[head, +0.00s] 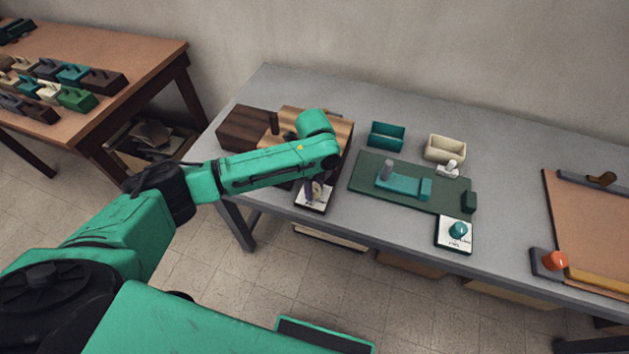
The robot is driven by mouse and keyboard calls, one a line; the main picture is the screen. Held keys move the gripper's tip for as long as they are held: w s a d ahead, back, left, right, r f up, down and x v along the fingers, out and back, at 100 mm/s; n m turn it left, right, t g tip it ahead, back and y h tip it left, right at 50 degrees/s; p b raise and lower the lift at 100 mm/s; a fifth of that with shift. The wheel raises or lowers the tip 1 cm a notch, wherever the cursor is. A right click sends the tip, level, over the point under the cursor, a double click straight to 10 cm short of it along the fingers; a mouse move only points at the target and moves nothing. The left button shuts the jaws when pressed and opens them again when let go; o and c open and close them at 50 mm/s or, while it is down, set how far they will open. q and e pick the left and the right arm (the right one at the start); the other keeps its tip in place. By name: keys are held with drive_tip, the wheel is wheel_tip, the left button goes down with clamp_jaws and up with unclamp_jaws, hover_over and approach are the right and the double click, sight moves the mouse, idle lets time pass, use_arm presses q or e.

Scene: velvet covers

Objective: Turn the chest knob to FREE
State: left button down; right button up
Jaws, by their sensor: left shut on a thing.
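My left arm reaches in from the left over the grey table. My left gripper (314,189) points down at a small white plate (311,206) by the table's front edge. It is shut on the small knob on this plate. The fingers largely hide the knob, and I cannot read which mark it points to. Just behind it is a wooden piece with a striped top (335,128), partly hidden by my arm. A dark brown wooden box (245,129) stands left of it. I cannot tell which part is the chest. My right gripper is not in view.
A green board (365,187) with teal parts lies to the right. A teal knob (458,230) sits on another white plate in front of it. A teal tray (387,136) and a cream tray (444,147) stand behind. An orange knob (555,260) is at far right.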

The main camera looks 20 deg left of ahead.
use_arm(q)
drive_tip(key=m, duration=0.1)
drive_tip(key=m+p, duration=0.1)
drive_tip(key=shift+r+m+p, duration=0.3)
drive_tip(key=shift+m, duration=0.1)
drive_tip(key=m+p, duration=0.1)
drive_tip(key=m, duration=0.1)
drive_tip(key=shift+w+m, duration=0.1)
drive_tip(key=shift+m, duration=0.3)
drive_tip(key=m+p, duration=0.1)
drive_tip(key=m, duration=0.2)
drive_tip(key=shift+f, duration=0.1)
drive_tip(key=shift+m, duration=1.7)
drive_tip(key=c, duration=0.7)
unclamp_jaws()
